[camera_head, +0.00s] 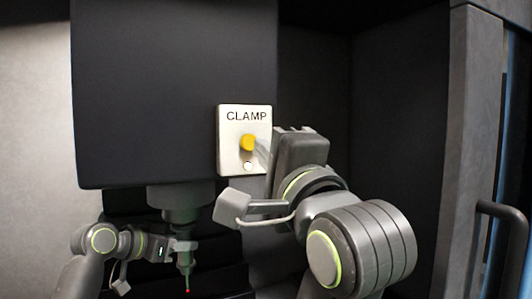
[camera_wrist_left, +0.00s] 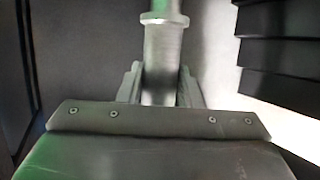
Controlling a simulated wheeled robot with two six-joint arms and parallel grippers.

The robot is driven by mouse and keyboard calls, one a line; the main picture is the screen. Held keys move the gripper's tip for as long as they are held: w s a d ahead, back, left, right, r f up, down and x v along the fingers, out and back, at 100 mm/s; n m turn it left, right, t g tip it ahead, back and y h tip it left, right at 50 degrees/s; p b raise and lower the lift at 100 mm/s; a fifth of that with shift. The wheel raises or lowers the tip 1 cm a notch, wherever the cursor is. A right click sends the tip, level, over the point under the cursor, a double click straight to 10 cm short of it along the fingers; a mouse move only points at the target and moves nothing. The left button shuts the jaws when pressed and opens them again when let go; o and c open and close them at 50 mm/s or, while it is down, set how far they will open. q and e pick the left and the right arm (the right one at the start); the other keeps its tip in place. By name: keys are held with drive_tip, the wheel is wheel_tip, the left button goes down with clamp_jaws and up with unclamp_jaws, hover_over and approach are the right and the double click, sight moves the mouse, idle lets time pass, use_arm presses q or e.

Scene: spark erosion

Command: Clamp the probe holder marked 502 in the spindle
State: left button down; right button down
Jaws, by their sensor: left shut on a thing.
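The probe holder (camera_head: 184,262), slim and grey with a red tip, is upright under the spindle (camera_head: 182,203) in the head view. Its marking is not readable. My left gripper (camera_head: 180,246) is shut on it from the left. In the left wrist view the holder (camera_wrist_left: 162,62) stands between the two fingers, with a wider collar above them. Its upper end appears in line with the spindle; I cannot tell whether it is seated. My right gripper (camera_head: 262,152) is at the yellow button (camera_head: 247,143) on the CLAMP panel (camera_head: 230,112); its finger opening is hidden.
The dark machine head (camera_head: 165,90) fills the upper left above the spindle. Dark stepped slats (camera_head: 225,278) lie behind the holder. A door handle (camera_head: 492,208) is at the far right. Dark wall space is clear right of the panel.

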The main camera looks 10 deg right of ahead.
use_arm(q)
drive_tip(key=shift+r, duration=0.9)
idle(0.8)
use_arm(e)
drive_tip(key=shift+w, duration=0.2)
use_arm(q)
drive_tip(key=shift+r, duration=0.1)
use_arm(e)
drive_tip(key=shift+w+a, duration=0.25)
drive_tip(key=shift+w, duration=0.85)
